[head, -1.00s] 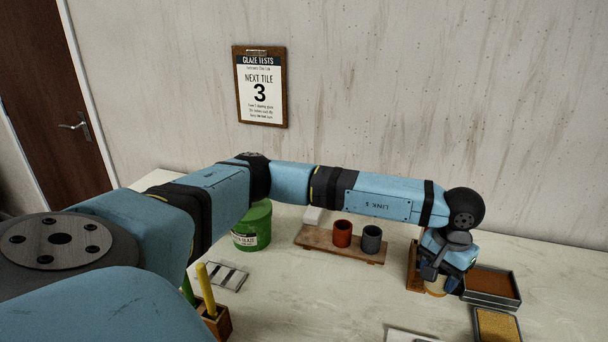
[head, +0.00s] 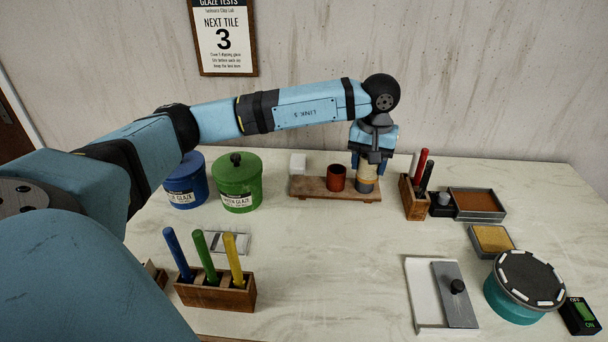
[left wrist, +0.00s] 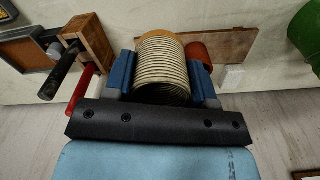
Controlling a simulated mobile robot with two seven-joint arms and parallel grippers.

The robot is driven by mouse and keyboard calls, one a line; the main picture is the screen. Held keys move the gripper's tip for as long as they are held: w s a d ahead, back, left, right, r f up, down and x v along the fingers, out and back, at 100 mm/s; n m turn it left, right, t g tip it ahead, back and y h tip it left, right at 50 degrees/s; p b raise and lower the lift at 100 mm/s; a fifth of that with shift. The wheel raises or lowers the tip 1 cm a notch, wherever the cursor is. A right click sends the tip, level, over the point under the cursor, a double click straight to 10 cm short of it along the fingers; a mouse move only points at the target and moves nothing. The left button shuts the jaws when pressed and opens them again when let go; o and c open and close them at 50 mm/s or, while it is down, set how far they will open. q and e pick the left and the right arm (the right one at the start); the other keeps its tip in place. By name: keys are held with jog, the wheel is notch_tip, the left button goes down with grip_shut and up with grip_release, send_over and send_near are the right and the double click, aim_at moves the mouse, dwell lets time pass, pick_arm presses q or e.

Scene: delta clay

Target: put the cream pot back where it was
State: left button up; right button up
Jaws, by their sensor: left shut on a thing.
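The cream pot (head: 370,169) is held between the fingers of my left gripper (head: 371,164), near the right end of the wooden board. In the left wrist view the ribbed cream pot (left wrist: 163,66) fills the space between the blue fingers. My right gripper is not in view.
A wooden holder (head: 414,203) with red and black pens stands right of the pot, beside a brown tray (head: 476,202). Green (head: 237,188) and blue (head: 184,185) glaze tubs stand left of the board.

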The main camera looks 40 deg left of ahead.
pick_arm(q)
jog(key=s+a+r+n+b, duration=0.1)
jog(key=a+r+n, duration=0.3)
jog(key=a, duration=0.4)
jog(key=s+a+r+n+b, duration=0.1)
jog(key=a+r+n, duration=0.3)
jog(key=a, duration=0.5)
notch_tip(320, 180, down, 19)
jog(key=shift+a+f+b, duration=0.15)
jog(key=shift+f+b, duration=0.05)
jog(key=shift+b, duration=0.1)
jog(key=shift+f, duration=0.1)
jog(key=o, duration=0.7)
notch_tip(320, 180, up, 12)
jog(key=shift+r, duration=0.15)
jog(key=shift+r+p, duration=0.1)
jog(key=shift+p, duration=0.25)
